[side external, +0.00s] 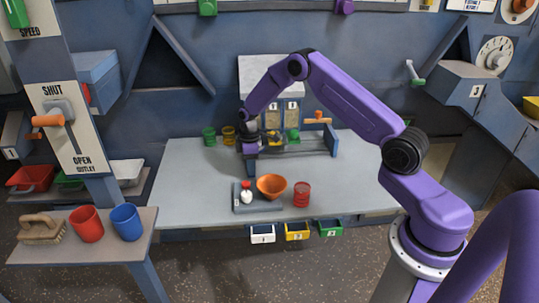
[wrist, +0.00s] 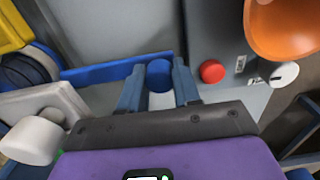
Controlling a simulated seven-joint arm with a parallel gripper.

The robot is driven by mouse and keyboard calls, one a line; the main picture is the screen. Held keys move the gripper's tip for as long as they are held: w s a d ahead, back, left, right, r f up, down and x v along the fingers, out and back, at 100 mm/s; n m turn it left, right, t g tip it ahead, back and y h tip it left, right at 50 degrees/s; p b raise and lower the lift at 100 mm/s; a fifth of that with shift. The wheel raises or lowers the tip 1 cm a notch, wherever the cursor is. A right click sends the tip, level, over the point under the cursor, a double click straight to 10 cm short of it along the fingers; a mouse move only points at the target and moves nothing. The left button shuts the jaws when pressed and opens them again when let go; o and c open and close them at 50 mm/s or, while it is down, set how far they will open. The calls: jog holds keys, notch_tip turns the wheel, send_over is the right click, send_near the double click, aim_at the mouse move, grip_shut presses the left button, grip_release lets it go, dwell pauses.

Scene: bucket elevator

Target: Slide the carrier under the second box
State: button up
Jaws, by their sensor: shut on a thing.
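In the side external view my gripper (side external: 250,166) is low over the grey table, in front of the small stand at the back. In the wrist view my gripper (wrist: 159,88) is shut on a round blue knob (wrist: 159,72), with one blue finger on each side of it. I cannot tell for sure whether this knob belongs to the carrier. Two numbered boxes (side external: 283,113) stand side by side on the stand. Small yellow and green parts show below them. My arm partly hides the stand's left side and the space under the boxes.
Green (side external: 209,136) and yellow (side external: 228,135) cups stand at the back left. Several small bins (side external: 297,231) hang at the front edge. The table's left is clear.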

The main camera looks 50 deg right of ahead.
jog(key=shift+w+a, duration=0.35)
dwell(0.7)
jog(key=o, duration=0.8)
jog(key=shift+r, duration=0.15)
notch_tip(320, 180, up, 12)
jog(key=shift+f, duration=0.15)
dwell(0.5)
jog(key=shift+s, duration=0.1)
